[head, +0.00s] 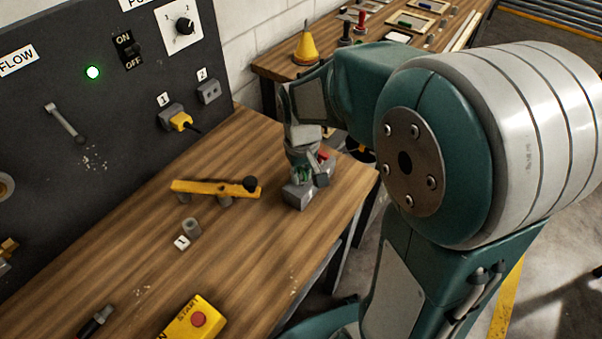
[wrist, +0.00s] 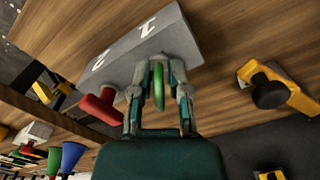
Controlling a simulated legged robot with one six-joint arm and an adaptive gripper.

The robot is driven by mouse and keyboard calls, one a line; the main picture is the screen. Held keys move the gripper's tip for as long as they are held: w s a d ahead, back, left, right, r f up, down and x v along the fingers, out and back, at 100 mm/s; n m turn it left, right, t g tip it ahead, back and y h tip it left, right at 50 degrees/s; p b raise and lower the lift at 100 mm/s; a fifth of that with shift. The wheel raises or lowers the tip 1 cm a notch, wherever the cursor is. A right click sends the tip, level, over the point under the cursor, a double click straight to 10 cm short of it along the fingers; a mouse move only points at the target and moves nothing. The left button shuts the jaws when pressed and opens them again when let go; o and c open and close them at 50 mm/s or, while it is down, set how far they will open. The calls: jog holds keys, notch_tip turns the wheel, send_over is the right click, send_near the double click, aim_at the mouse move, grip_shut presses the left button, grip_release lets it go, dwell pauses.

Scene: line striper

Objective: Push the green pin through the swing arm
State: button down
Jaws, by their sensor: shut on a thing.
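The green pin (wrist: 158,86) stands at the place marked 1 on a grey block (wrist: 135,45). My gripper (wrist: 158,70) is shut on the pin, with one finger on each side of it. In the head view my gripper (head: 304,172) is over the block (head: 296,196), and only a bit of green shows between the fingers. The yellow swing arm (head: 210,188) lies to the left of the block, apart from it, with a black knob at its right end. The swing arm also shows at the right of the wrist view (wrist: 300,100). The pin's lower end is hidden.
A red pin (wrist: 100,106) is at the block's place 2, beside my gripper. A grey cylinder (head: 191,227) and a yellow box with a red button (head: 192,319) are nearer on the bench. A dark panel (head: 60,90) stands along the left. The bench's right edge is close to the block.

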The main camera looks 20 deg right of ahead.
jog(key=shift+r, duration=0.6)
jog(key=shift+r, duration=3.1)
